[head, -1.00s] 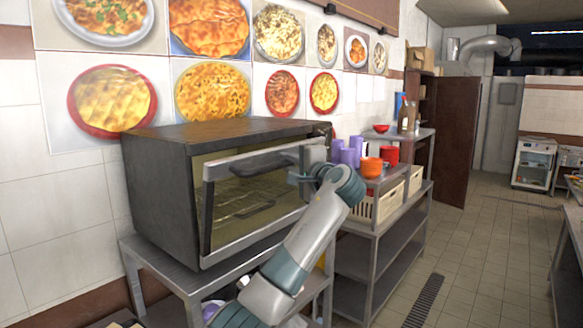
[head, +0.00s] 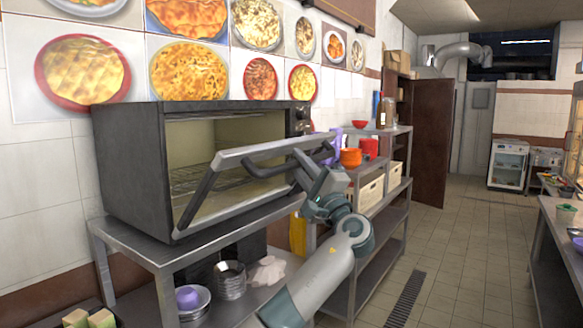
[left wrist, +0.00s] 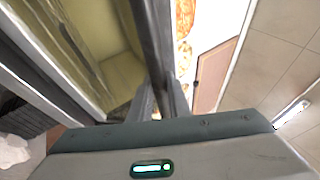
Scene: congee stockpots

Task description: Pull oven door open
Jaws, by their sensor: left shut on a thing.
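The oven (head: 128,165) is a dark box on a metal stand against the tiled wall. Its door (head: 262,150) is hinged along the bottom and tilted partly open, with the pale interior and a wire rack showing above and behind it. My left gripper (head: 304,172) is at the right part of the door's upper front, shut on the oven door handle (head: 262,170). In the left wrist view, the fingers (left wrist: 160,102) close around a dark bar (left wrist: 152,45). My right gripper is not in view.
The metal stand (head: 130,240) has bowls and a cloth on its lower shelf. To the right, a shelf unit (head: 385,222) holds orange bowls (head: 350,157) and cream crates (head: 370,192). The tiled floor further right is clear.

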